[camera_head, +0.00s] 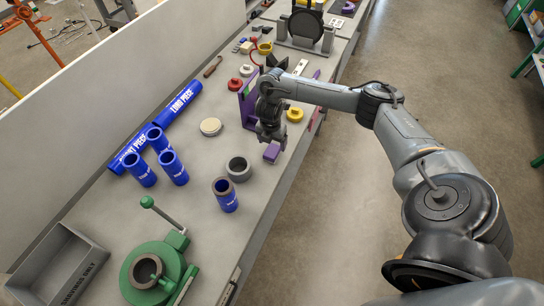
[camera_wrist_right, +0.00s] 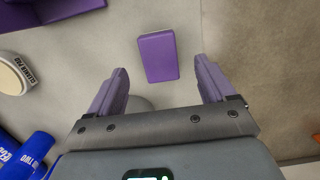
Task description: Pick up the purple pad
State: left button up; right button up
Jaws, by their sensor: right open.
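The purple pad (camera_head: 271,152) is a small block lying flat on the grey bench near its right edge. In the right wrist view the purple pad (camera_wrist_right: 158,56) lies between and just beyond my two fingertips, with bare bench around it. My right gripper (camera_head: 270,138) is above the pad in the head view. In the right wrist view my right gripper (camera_wrist_right: 160,78) is open and empty, with its purple fingers spread wider than the pad. My left gripper is not in view.
A purple stand (camera_head: 247,102) rises beside my right gripper. A round cleaner pad (camera_head: 211,127), a grey ring (camera_head: 238,168), blue pipe pieces (camera_head: 172,166) and a green clamp (camera_head: 155,270) stand on the bench. The bench edge drops off to the right.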

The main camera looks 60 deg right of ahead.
aim_at(272, 150)
jog(key=shift+d+f+b, duration=0.1)
jog(key=shift+f+b, duration=0.2)
jog(key=shift+f, duration=0.55)
notch_tip(272, 150, down, 4)
jog(key=shift+r, duration=0.1)
jog(key=shift+f, duration=0.5)
jog(key=shift+c, duration=0.3)
jog(key=c, duration=1)
jog(key=shift+r, duration=0.1)
